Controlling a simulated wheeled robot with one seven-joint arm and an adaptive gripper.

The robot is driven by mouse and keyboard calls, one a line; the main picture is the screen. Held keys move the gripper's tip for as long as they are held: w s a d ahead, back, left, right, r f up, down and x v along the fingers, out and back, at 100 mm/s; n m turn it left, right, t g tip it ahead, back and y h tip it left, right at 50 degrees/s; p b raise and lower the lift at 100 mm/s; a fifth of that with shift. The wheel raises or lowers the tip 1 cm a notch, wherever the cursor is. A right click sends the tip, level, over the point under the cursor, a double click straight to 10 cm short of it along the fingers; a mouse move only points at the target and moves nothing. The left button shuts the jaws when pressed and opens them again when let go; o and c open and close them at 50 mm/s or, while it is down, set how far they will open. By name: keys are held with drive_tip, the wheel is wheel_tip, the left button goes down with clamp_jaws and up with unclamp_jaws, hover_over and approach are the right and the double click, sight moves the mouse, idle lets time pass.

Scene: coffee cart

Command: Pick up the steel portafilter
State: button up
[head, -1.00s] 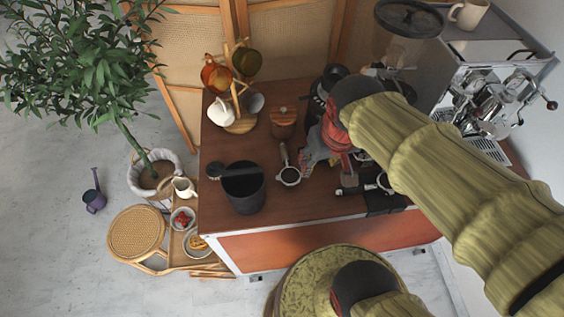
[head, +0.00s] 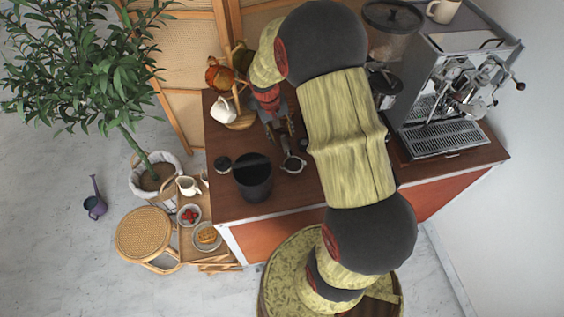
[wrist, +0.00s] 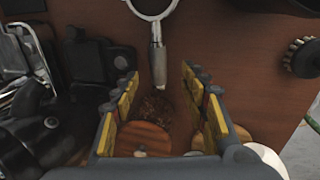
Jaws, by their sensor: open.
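The steel portafilter (head: 293,165) lies on the brown cart top, its round ring toward the front edge and its handle toward the back. In the wrist view, its ring is cut off at the top, and its steel handle (wrist: 157,62) points down the picture between my finger lines. My gripper (head: 280,132) is open and empty, pointing down at the handle end in the head view. In the wrist view, the fingers of my gripper (wrist: 159,82) stand on either side of the handle end, apart from it. I cannot tell how high they are above it.
A black bin (head: 253,185) stands left of the portafilter, with a round dark brush (head: 222,163) beside it. A wooden lid (wrist: 150,139) shows below my fingers in the wrist view. The mug tree (head: 240,118) is behind left. The espresso machine (head: 445,140) stands right.

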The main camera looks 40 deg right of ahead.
sight(286, 144)
drive_tip(key=f, duration=0.2)
drive_tip(key=shift+d+f, duration=0.2)
drive_tip(key=shift+f, duration=0.1)
drive_tip(key=shift+s+d+f+b, duration=0.1)
drive_tip(key=shift+s+d+f, duration=0.1)
drive_tip(key=shift+f, duration=0.55)
drive_tip(key=shift+s+d+f+b, duration=0.1)
drive_tip(key=shift+d+f+b, duration=0.05)
drive_tip(key=shift+f, duration=0.65)
drive_tip(key=shift+s+d+f+b, duration=0.1)
drive_tip(key=shift+d+f, duration=0.1)
drive_tip(key=shift+f, duration=0.55)
clamp_jaws()
